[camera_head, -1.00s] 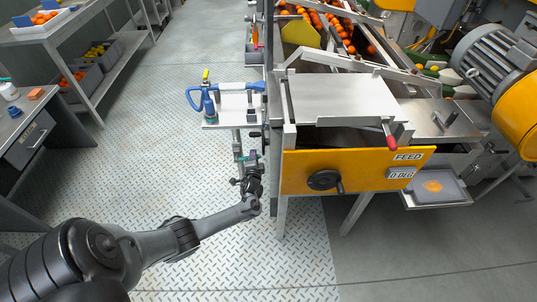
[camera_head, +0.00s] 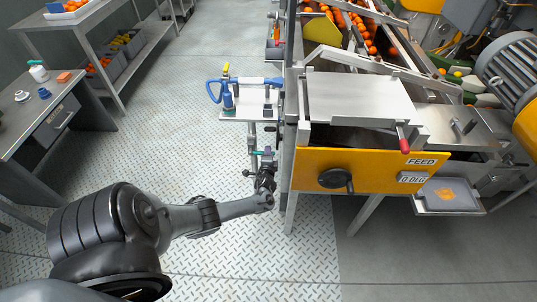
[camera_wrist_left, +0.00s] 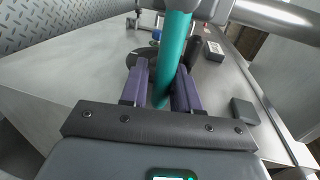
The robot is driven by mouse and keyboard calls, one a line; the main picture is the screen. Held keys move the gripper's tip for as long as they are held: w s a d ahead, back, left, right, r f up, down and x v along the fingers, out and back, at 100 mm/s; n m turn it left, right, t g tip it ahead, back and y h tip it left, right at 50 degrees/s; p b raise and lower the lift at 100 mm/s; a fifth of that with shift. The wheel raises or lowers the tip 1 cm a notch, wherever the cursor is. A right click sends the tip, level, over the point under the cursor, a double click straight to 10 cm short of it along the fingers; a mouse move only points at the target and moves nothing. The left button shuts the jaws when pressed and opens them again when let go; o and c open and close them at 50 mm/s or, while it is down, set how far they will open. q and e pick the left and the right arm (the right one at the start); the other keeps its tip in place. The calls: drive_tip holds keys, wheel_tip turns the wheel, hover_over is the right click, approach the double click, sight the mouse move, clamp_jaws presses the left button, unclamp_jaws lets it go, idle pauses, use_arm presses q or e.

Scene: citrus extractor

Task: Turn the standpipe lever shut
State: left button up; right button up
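A teal bar-shaped lever handle (camera_wrist_left: 172,55) runs down between the two purple fingers of my left gripper (camera_wrist_left: 160,82) in the left wrist view. One finger is on each side of the bar; whether both press on it I cannot tell. In the head view my left gripper (camera_head: 266,158) is low beside the machine's left front leg, under the small white shelf. The lever is only a small teal patch (camera_head: 256,153) there, mostly hidden by the gripper and fittings. My right gripper is in neither view.
The extractor's yellow FEED panel (camera_head: 375,171) with a black hand knob (camera_head: 336,180) stands just right of my gripper. The white shelf (camera_head: 238,116) carries blue fittings above it. Patterned floor lies open to the left, up to a grey desk (camera_head: 88,95).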

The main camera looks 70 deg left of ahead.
use_arm(q)
drive_tip(key=shift+o, duration=0.7)
drive_tip(key=shift+d+r, duration=0.1)
drive_tip(key=shift+s+d+r+p, duration=0.15)
drive_tip(key=shift+d+p, duration=0.1)
drive_tip(key=shift+p, duration=0.1)
drive_tip(key=p+v, duration=0.4)
drive_tip(key=v, duration=0.6)
drive_tip(key=shift+s, duration=0.1)
